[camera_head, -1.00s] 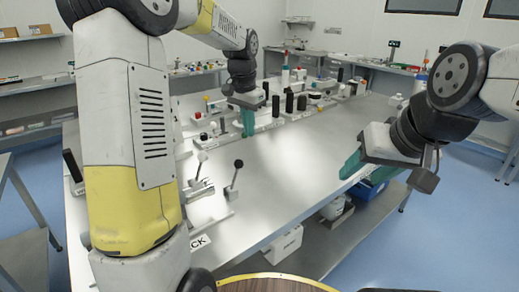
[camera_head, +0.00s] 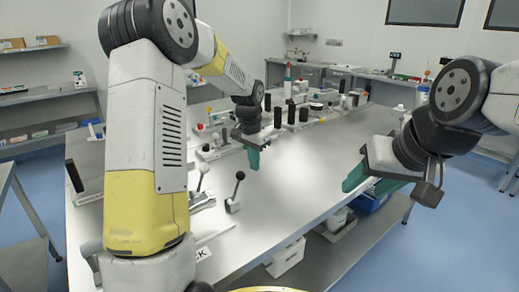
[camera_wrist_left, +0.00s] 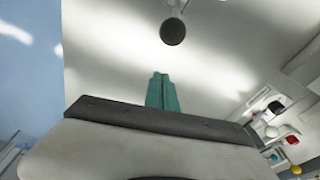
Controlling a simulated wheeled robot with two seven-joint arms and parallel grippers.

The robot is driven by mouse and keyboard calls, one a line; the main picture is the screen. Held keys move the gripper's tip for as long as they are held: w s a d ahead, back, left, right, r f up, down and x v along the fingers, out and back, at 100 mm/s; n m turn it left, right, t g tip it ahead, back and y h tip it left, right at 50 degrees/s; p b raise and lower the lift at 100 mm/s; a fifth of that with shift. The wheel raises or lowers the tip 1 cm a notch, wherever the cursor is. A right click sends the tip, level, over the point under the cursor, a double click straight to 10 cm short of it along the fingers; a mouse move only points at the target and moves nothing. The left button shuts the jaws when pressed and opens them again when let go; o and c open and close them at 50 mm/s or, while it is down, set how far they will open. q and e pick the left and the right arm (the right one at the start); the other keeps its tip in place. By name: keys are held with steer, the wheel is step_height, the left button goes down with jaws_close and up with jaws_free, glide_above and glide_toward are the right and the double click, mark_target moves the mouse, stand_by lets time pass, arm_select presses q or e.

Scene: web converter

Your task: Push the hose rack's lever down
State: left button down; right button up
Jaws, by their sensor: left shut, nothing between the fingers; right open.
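A lever with a round black knob (camera_head: 240,176) on a thin metal stem stands nearly upright near the table's front left, above a partly hidden label ending in "CK" (camera_head: 203,253). In the left wrist view, its black knob (camera_wrist_left: 172,32) is beyond the green fingertips, with a gap. My left gripper (camera_head: 254,162) is shut and empty, its fingers pointing down over the table just behind the lever and slightly right of it. My right gripper (camera_head: 352,178) is open and empty over the table's right edge. My left arm hides part of the rack.
A second lever with a white knob (camera_head: 203,168) stands just left of the black one. Several black cylinders and fixtures (camera_head: 291,114) line the table's back. The table's middle and right surface (camera_head: 300,190) is clear.

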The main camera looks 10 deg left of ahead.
mark_target(237, 187)
arm_select(q)
steer(key=s+a, duration=0.2)
steer(key=s, duration=0.1)
steer(key=shift+s, duration=0.1)
steer(key=shift+s+a, duration=0.1)
steer(key=shift+a, duration=0.05)
stand_by(0.4)
